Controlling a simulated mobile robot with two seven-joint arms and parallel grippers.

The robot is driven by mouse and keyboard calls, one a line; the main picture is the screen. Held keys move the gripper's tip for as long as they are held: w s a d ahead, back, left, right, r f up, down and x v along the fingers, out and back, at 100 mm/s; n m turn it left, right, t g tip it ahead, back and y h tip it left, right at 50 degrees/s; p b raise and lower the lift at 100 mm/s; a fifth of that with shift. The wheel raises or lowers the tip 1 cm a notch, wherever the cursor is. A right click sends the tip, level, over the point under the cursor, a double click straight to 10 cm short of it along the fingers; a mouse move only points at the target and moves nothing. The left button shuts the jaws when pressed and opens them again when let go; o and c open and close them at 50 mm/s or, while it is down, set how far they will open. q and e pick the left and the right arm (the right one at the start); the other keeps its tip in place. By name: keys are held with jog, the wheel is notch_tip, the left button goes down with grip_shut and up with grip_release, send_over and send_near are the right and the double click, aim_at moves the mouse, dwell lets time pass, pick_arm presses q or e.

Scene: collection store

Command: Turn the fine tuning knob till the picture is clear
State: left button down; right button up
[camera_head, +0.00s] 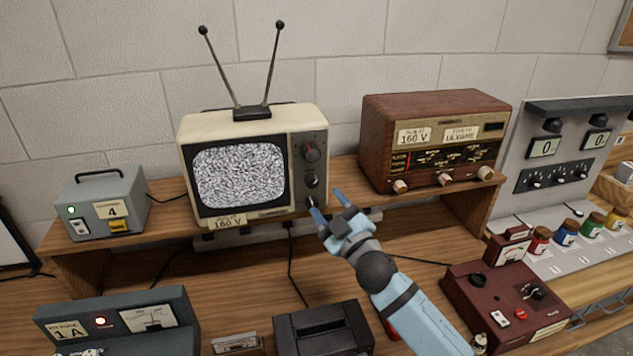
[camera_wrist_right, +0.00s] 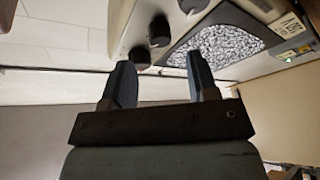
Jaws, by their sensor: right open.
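The cream television (camera_head: 252,115) stands on the wooden shelf, and its screen (camera_head: 240,176) is full of grey static. Its right panel has an upper knob (camera_head: 311,153), a middle knob (camera_head: 312,180) and a small lower knob (camera_head: 310,202). I cannot read which is fine tuning. My right gripper (camera_head: 329,203) is open and empty just in front of the panel's lower right. In the right wrist view, my gripper (camera_wrist_right: 158,62) faces the panel, with the lower knob (camera_wrist_right: 139,57) close beyond the fingertips and the middle knob (camera_wrist_right: 159,30) farther up. My left gripper is out of view.
Below are a dark recorder-like box (camera_head: 323,332), a meter box (camera_head: 120,325) and a red box (camera_head: 505,300). A label (camera_head: 227,222) hangs under the screen.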

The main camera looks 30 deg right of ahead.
aim_at(314, 186)
jog(key=p+x, duration=0.1)
jog(key=x, duration=0.3)
jog(key=shift+w+r, duration=0.15)
jog(key=shift+w, duration=0.55)
